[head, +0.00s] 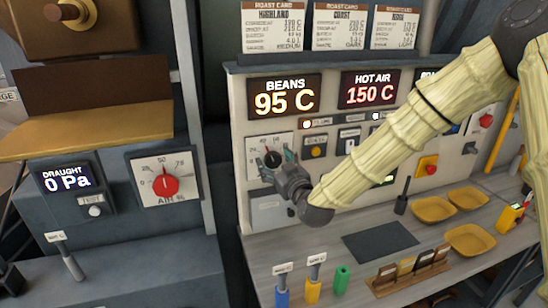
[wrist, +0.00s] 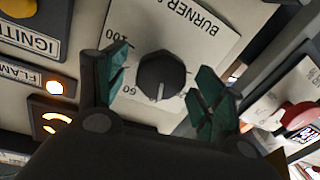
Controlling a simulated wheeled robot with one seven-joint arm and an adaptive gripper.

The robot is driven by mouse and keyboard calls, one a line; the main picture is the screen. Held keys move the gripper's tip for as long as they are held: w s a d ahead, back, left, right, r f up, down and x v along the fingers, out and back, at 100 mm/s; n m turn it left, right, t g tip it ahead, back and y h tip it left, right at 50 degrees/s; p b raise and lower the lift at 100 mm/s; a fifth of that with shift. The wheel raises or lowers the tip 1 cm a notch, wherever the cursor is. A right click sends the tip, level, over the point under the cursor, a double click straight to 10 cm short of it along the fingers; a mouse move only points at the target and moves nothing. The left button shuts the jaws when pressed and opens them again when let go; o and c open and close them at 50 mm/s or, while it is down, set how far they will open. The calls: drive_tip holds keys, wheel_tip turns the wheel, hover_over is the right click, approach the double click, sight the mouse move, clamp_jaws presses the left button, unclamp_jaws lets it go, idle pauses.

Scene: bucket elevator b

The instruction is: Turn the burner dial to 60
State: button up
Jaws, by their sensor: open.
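The burner dial (wrist: 162,75) is a round dark knob on a white plate marked BURNER. In the wrist view the plate is upside down. The dial's white pointer line points down, a little to the right of the printed 60; 100 shows at upper left. Other numbers are hidden by the fingers. In the head view the dial (head: 272,158) is under the BEANS display, partly behind my gripper (head: 277,176). My gripper (wrist: 163,90) is open, its teal fingers on either side of the knob with visible gaps. How close the fingertips are in depth I cannot tell.
Displays read BEANS 95 C (head: 284,98) and HOT AIR 150 C (head: 369,90). A lit flame lamp (wrist: 54,87) and ignition plate sit beside the dial. A red air dial (head: 166,185) is on the separate left panel. Yellow trays (head: 433,209) and tools stand on the counter below.

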drive_tip(key=shift+w+a, duration=0.2)
drive_tip(key=shift+w, duration=0.3)
drive_tip(key=c, duration=1)
drive_tip(key=shift+c, duration=0.2)
